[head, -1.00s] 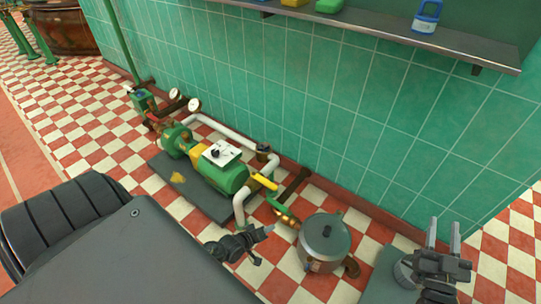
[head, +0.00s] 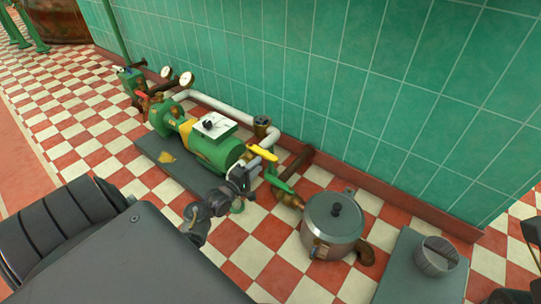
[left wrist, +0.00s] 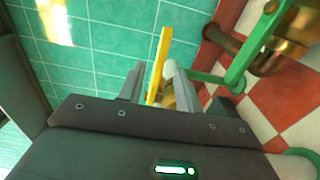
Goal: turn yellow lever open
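The yellow lever (head: 262,152) sits on the white pipe at the right end of the green pump. In the left wrist view the yellow lever (left wrist: 159,62) stands between my left gripper's two fingers, with a gap on at least one side. My left gripper (head: 248,168) is open at the lever; the fingers (left wrist: 156,82) look apart in the wrist view. The arm partly hides the pipe below the lever. My right gripper's fingers are not seen; only dark parts show at the head view's lower right edge.
A green lever (head: 281,182) on a brass valve is just right of the yellow one; it shows in the wrist view (left wrist: 237,72). The green pump (head: 213,152) is to the left. A steel pot (head: 333,228) stands to the right. The green tiled wall (head: 320,90) is close behind.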

